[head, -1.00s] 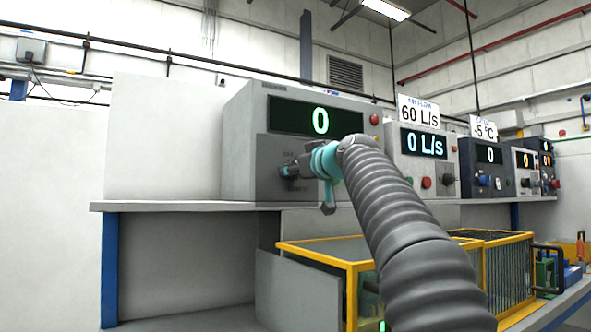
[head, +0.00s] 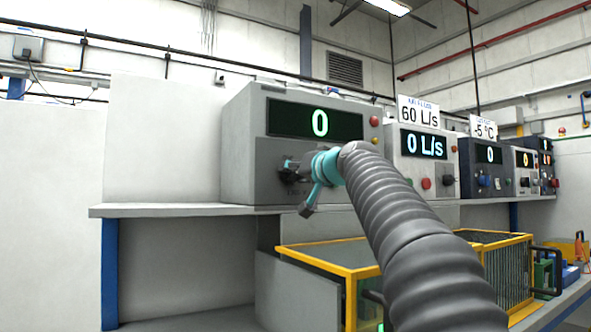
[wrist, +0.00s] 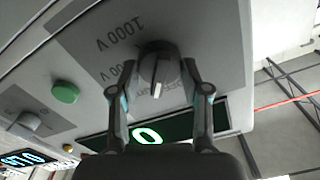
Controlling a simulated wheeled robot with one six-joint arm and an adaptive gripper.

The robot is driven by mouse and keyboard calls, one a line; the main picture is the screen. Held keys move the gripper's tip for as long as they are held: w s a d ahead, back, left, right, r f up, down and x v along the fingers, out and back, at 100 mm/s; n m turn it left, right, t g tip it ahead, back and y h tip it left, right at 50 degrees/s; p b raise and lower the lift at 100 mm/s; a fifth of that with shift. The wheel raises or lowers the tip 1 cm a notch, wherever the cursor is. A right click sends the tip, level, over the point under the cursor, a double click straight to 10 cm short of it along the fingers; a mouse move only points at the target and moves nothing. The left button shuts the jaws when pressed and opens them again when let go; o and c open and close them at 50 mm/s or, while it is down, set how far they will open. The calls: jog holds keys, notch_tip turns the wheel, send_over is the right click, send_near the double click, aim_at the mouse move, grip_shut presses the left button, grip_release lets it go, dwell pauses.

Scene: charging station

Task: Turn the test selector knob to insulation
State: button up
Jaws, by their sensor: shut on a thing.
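The test selector knob (wrist: 158,66) is a dark round knob with a white pointer line, on a grey panel of the leftmost tester (head: 245,150). In the wrist view its pointer faces toward the green-digit display (wrist: 148,135). My gripper (wrist: 160,80) has one finger on each side of the knob and is shut on it. Labels beside the knob read "1000 V" and a partly hidden "00 V"; another word behind the pointer is mostly covered. No insulation label is readable. In the head view my gripper (head: 291,168) covers most of the knob.
A green button (wrist: 65,92) and another small dark knob (wrist: 28,121) show in the wrist view. More testers, including one reading "0 L/s" (head: 424,145), stand to the right on the shelf (head: 160,210). A yellow-framed cage (head: 362,270) sits below, under my arm.

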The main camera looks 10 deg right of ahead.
jog(key=m+p, duration=0.1)
jog(key=m, duration=0.5)
jog(key=shift+d+p, duration=0.1)
jog(key=shift+p, duration=0.3)
jog(key=m, duration=0.6)
jog(key=shift+f, duration=0.1)
jog(key=shift+m, duration=0.3)
jog(key=o, duration=1.1)
jog(key=shift+o, duration=0.2)
jog(key=shift+d, duration=0.1)
jog(key=v, duration=1.2)
